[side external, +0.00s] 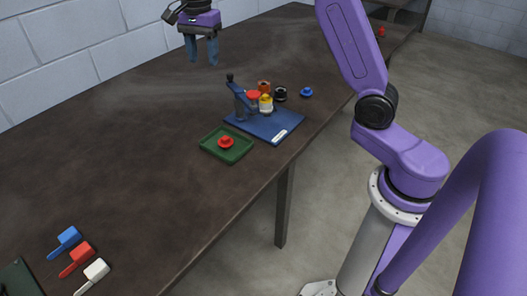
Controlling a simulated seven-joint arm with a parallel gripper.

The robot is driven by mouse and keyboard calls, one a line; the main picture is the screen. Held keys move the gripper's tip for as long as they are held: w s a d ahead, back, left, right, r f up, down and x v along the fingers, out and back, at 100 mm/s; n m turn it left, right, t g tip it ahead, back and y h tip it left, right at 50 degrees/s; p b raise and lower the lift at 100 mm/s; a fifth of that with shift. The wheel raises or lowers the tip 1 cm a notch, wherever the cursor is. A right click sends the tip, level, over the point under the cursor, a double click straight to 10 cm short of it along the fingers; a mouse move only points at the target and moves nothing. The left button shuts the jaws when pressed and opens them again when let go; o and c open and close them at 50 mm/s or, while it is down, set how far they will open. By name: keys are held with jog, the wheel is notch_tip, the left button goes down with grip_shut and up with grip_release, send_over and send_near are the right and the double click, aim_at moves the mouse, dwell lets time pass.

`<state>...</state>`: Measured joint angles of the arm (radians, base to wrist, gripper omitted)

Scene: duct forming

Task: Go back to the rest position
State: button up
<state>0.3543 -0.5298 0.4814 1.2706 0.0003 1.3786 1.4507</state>
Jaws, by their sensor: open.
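My gripper (202,50) is at the top of the side external view, above the dark table (130,150). Its two grey-blue fingers point down and stand apart, with nothing between them. It is clear of the objects on the table. The purple wrist above it is partly cut off by the top edge of the picture.
A blue board (285,124) carries a lever fixture (241,100) and small coloured parts. In front is a green tray (214,148) with a red knobbed piece (226,142). A blue piece (306,92) lies to the right. Blue, red and white handled tools (92,276) lie front left.

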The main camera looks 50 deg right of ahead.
jog(key=s+a+f+n, duration=0.1)
jog(key=s+a+n, duration=0.4)
jog(key=s, duration=0.4)
jog(key=s+a+n, duration=0.3)
jog(key=s+n, duration=0.5)
jog(key=s, duration=0.1)
jog(key=s+d+f+n, duration=0.2)
jog(key=s+f+n, duration=0.1)
jog(key=s+n, duration=0.4)
jog(key=s+d+f+n, duration=0.3)
jog(key=s+n, duration=0.4)
jog(key=s, duration=0.6)
jog(key=shift+s+d+f, duration=0.2)
jog(key=shift+s+d, duration=0.1)
